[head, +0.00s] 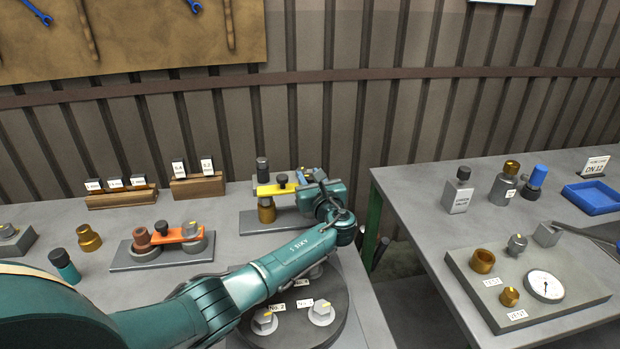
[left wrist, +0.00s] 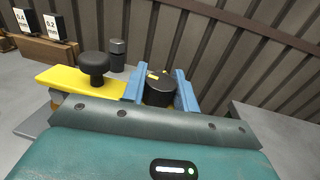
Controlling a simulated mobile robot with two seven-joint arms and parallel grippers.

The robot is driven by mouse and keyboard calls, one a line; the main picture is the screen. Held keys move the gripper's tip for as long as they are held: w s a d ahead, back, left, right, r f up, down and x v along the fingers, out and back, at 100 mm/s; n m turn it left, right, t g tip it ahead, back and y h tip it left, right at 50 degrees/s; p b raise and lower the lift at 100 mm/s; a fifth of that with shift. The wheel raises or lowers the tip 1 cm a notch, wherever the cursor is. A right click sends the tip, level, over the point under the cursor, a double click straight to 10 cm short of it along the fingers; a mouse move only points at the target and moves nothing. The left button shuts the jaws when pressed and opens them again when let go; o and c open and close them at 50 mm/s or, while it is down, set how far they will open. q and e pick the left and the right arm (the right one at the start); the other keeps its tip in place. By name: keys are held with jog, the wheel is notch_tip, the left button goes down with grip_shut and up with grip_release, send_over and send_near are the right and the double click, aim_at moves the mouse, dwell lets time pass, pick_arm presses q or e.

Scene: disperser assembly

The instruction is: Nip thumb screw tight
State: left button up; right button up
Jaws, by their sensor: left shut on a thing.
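My left gripper (head: 308,178) is at the right end of a yellow bar (head: 268,189) on the back fixture. In the left wrist view its two blue fingers (left wrist: 160,86) are shut on a dark round knob (left wrist: 160,94) with a yellow mark on top, one finger on each side. I cannot tell for sure whether this is the thumb screw. A second black knob (left wrist: 95,66) stands on the yellow bar (left wrist: 70,82), left of the fingers and apart from them. Under the bar's left part is a brass cylinder (head: 267,212). My right gripper does not show.
A similar fixture with an orange bar (head: 178,236) stands left of my arm. A round dark turntable (head: 335,335) with capped posts lies under my forearm. The right table holds a plate (head: 560,305) with a dial gauge (head: 545,286), bottles and a blue tray (head: 592,198). A gap separates the tables.

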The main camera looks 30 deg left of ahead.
pick_arm(q)
jog(key=shift+m+t+h+p, duration=0.4)
jog(key=shift+h+p, duration=0.1)
jog(key=shift+p, duration=0.05)
jog(key=shift+r+m+t+h+p, duration=0.1)
jog(key=shift+m+t+h+p, duration=0.4)
jog(key=shift+h+p, duration=0.1)
jog(key=m+t+h+p, duration=0.1)
jog(key=m+h, duration=0.1)
jog(key=shift+t+h, duration=0.3)
jog(key=shift+h, duration=0.1)
jog(key=shift+d+f+m+t+h, duration=0.1)
jog(key=shift+f+m+t+h, duration=0.15)
jog(key=shift+m+t+h, duration=0.5)
jog(key=shift+m+h, duration=0.45)
jog(key=shift+h, duration=0.4)
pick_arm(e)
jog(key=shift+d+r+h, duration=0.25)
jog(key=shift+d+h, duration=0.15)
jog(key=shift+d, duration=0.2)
pick_arm(q)
jog(key=shift+h, duration=0.3)
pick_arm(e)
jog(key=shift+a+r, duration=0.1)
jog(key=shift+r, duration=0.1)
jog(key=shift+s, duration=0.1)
